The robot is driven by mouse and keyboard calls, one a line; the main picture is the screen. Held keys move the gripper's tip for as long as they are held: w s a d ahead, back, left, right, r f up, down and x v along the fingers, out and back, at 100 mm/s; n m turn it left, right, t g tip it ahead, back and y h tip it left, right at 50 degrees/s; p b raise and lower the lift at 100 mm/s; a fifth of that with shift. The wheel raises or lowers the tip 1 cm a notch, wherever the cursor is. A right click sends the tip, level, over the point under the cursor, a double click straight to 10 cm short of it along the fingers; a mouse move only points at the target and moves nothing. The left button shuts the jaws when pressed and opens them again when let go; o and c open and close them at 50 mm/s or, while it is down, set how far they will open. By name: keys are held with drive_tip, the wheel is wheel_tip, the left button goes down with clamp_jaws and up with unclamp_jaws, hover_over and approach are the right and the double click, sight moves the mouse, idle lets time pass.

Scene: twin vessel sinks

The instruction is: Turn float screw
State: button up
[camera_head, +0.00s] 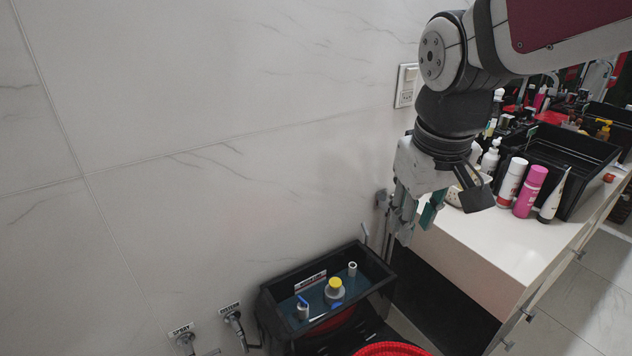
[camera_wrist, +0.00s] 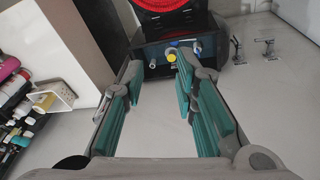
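A black box (camera_head: 376,270) with a blue-green inside face stands low against the wall. On that face sit a yellow-capped knob (camera_head: 335,286), a fitting with a blue lever (camera_head: 303,307) and a short grey cylinder (camera_head: 352,268). I cannot tell for sure which part is the float screw. My gripper (camera_head: 418,214) hangs above and to the right of the box, pointing down, empty. In the wrist view my gripper (camera_wrist: 160,80) is open, its teal pads apart. The yellow-capped knob (camera_wrist: 172,56) shows beyond the fingertips, with the grey cylinder (camera_wrist: 153,63) to its left.
A white counter (camera_head: 480,245) with bottles (camera_head: 512,181) and a black tray (camera_head: 572,160) stands right of the box. Two labelled taps (camera_head: 233,319) (camera_head: 185,341) are on the wall to its left. A red round thing (camera_head: 390,349) lies in front.

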drive_tip(key=w+a+f+n+g+b, duration=0.1)
drive_tip(key=w+a+f+n+b, duration=0.2)
drive_tip(key=w+a+f+b, duration=0.55)
drive_tip(key=n+g+b, duration=0.2)
approach(304, 301)
wheel_tip(304, 301, down, 9)
drive_tip(key=b, duration=0.3)
drive_tip(key=shift+d, duration=0.15)
clamp_jaws()
